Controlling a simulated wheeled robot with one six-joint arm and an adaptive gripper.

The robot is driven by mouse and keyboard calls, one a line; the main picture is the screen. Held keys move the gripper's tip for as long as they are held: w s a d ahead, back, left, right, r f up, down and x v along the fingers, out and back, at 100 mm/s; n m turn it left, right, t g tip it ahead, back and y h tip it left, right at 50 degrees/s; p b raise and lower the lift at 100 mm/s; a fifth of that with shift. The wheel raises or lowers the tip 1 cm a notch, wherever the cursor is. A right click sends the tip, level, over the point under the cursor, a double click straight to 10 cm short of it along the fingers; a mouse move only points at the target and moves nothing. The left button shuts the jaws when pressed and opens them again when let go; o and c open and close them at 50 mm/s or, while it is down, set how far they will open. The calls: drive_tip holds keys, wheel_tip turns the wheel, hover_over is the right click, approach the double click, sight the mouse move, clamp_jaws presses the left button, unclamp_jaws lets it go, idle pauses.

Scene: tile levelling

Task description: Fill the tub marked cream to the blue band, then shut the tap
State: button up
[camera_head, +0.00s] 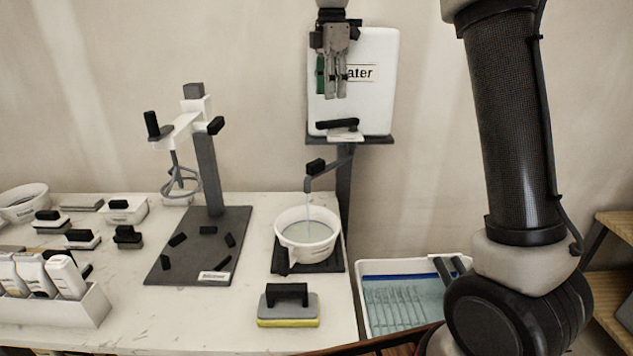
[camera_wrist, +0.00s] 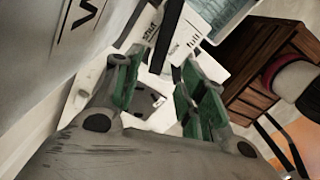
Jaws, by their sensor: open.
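A white tub (camera_head: 290,222) sits on a dark square pad (camera_head: 335,266) under the spout (camera_head: 307,183). A thin stream runs from the spout into the tub, which holds greyish water (camera_head: 307,232). I cannot read its marking or make out a blue band. The tap's black lever (camera_head: 337,124) lies roughly level over a white plate at the tank's foot. The lever (camera_wrist: 167,38) also shows in the wrist view, crossing a plate (camera_wrist: 188,38) with small print. My gripper (camera_head: 336,95) is open and empty, pointing down above the lever, in front of the water tank (camera_head: 382,95).
A mixing stand (camera_head: 205,150) with a whisk stands left of the tub. A sponge float (camera_head: 288,311) lies at the front edge. A blue tray (camera_head: 400,295) is at right. Boxes (camera_head: 60,305) and another bowl (camera_head: 22,205) fill the left.

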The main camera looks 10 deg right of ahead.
sight(330, 121)
wheel_tip(330, 121, down, 8)
drive_tip(key=shift+r, duration=0.1)
idle(0.4)
drive_tip(key=shift+c, duration=0.5)
clamp_jaws()
